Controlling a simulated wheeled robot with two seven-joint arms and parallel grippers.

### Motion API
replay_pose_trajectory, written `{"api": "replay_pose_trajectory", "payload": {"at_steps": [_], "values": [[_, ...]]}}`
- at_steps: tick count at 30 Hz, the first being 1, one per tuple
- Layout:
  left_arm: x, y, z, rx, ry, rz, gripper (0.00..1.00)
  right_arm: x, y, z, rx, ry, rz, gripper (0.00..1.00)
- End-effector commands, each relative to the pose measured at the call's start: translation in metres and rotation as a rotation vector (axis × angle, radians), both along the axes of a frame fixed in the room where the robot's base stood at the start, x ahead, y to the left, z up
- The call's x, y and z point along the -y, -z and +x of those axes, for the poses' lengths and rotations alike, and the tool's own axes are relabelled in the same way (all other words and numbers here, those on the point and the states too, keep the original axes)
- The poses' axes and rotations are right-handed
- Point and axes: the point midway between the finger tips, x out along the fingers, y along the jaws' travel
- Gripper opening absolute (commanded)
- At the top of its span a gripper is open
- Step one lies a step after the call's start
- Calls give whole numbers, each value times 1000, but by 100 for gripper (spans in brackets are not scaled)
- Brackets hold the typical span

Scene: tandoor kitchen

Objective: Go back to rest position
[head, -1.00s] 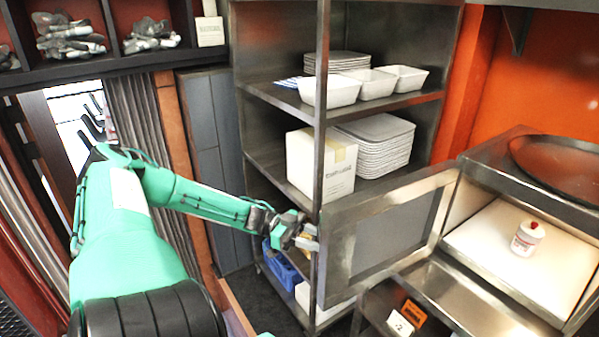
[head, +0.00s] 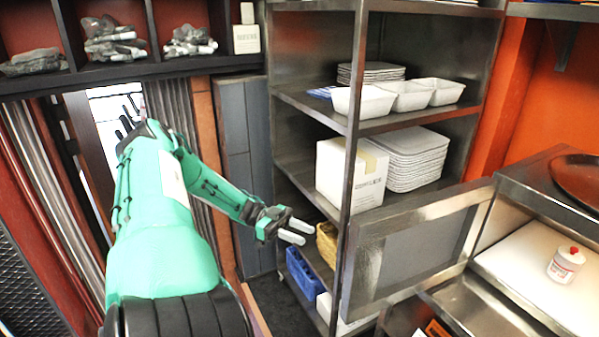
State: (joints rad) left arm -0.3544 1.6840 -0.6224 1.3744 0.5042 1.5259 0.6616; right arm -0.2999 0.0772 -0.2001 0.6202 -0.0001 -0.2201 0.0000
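My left arm comes in from the lower left in the head view. Its gripper (head: 297,231) is open, its two pale fingers apart with nothing between them. It hangs in front of the metal shelf rack (head: 353,165), to the left of the rack's front post. A yellow basket (head: 327,243) is just beyond the fingertips on a lower shelf, apart from them as far as I can tell. My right gripper is not in view.
An open metal door (head: 415,250) stands right of the rack post. A blue crate (head: 304,275) sits low in the rack. A white box (head: 345,175) and stacked trays (head: 412,158) fill the middle shelf. A white bottle (head: 566,264) stands on the white surface at right.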

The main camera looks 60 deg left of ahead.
Motion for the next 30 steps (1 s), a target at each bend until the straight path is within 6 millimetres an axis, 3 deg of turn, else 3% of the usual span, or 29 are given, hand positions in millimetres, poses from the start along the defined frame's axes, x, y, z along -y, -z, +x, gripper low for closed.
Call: {"api": "replay_pose_trajectory", "payload": {"at_steps": [11, 16, 20, 30], "values": [[0, 0, 0, 0, -1, 0, 35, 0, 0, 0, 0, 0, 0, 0], [-4, 25, 3, 8, -55, 24, 35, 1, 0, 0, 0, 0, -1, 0], [-11, 75, 7, 17, -166, 82, 35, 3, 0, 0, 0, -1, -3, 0], [-24, 240, 1, -53, -513, 292, 35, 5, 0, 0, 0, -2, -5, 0]]}}
